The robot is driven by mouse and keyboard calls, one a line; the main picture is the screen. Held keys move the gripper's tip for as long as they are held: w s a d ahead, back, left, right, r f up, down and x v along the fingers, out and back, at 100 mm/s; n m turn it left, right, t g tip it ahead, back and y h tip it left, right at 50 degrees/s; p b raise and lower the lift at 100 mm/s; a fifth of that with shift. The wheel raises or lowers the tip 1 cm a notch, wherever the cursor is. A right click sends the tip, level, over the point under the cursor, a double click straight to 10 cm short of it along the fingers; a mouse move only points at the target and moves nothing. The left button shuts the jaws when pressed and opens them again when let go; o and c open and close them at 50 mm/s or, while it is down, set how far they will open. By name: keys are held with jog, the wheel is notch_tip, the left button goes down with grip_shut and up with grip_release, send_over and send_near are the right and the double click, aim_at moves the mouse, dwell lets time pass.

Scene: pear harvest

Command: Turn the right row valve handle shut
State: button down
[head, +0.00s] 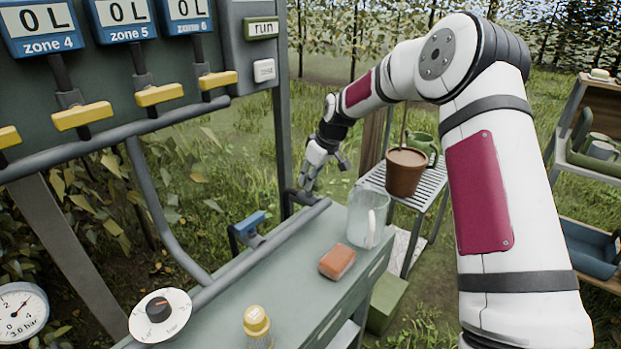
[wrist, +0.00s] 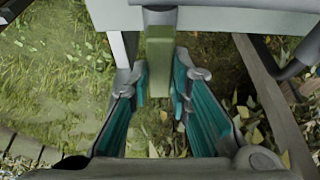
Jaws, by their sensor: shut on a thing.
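My gripper (head: 308,186) is at the far end of the grey pipe, at the bench's back corner. In the wrist view, its teal-padded fingers (wrist: 158,90) close on the two sides of an upright olive-green bar, which appears to be the right row valve handle (wrist: 159,55). In the head view the gripper mostly hides this handle, so its angle is hard to tell there. A second valve with a blue handle (head: 249,223) stands on the same pipe, nearer and to the left, apart from my gripper.
The bench (head: 300,290) holds a clear jug (head: 362,222), a brown block (head: 337,262), a yellow-capped bottle (head: 256,322) and a dial (head: 160,314). A control panel with yellow levers (head: 82,115) is at left. A slatted stand (head: 425,182) holds a brown pot (head: 406,172).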

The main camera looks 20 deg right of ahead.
jog(key=shift+m, duration=0.3)
jog(key=m, duration=0.1)
jog(key=m+h, duration=0.1)
jog(key=m, duration=0.1)
jog(key=m+h+b, duration=0.1)
jog(key=shift+a+t, duration=0.25)
jog(key=shift+t, duration=0.15)
jog(key=m+h, duration=0.1)
jog(key=m, duration=0.1)
jog(key=m+b, duration=0.1)
jog(key=m, duration=0.2)
jog(key=shift+a+h, duration=0.1)
jog(key=shift+h, duration=0.3)
jog(key=m, duration=0.2)
jog(key=m+h, duration=0.1)
jog(key=m, duration=0.1)
jog(key=shift+g+h, duration=0.3)
jog(key=shift+g, duration=0.1)
jog(key=shift+w+m+g+h, duration=0.1)
jog(key=shift+m+g+h, duration=0.4)
jog(key=shift+m, duration=1.6)
jog(key=c, duration=1.5)
grip_release()
